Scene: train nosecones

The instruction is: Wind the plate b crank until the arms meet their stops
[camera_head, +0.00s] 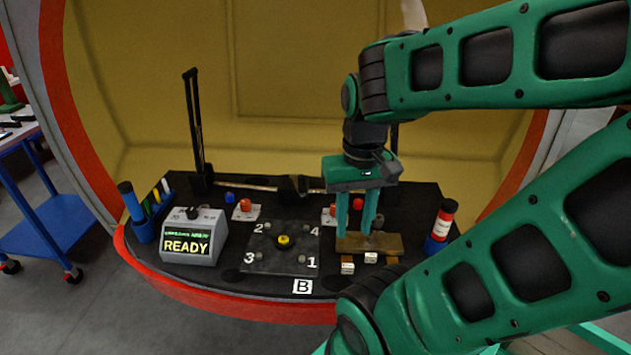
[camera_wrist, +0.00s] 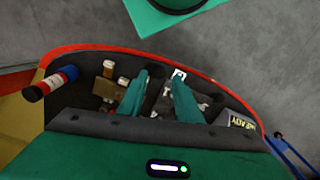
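Plate B (camera_head: 283,262) is a dark square plate marked 1 to 4 at its corners, with a yellow-centred hub (camera_head: 284,240). A white "B" label (camera_head: 302,286) lies in front of it; it also shows in the wrist view (camera_wrist: 179,73). A tall black arm (camera_head: 194,120) stands upright at the back left. A thin rod (camera_head: 245,186) runs along the back to a dark middle block (camera_head: 292,185). I cannot tell which part is the crank. My gripper (camera_head: 355,228) points down, right of plate B, fingers apart and nothing seen between them; its fingers also show in the wrist view (camera_wrist: 160,100).
A brown block (camera_head: 350,243) stands near my fingertips; contact is unclear. Red knobs (camera_head: 245,205) stand behind. A READY box (camera_head: 193,240) and pen holder (camera_head: 143,232) are left; a red-and-white cylinder (camera_head: 443,222) is right. The red rim (camera_head: 220,300) borders the deck.

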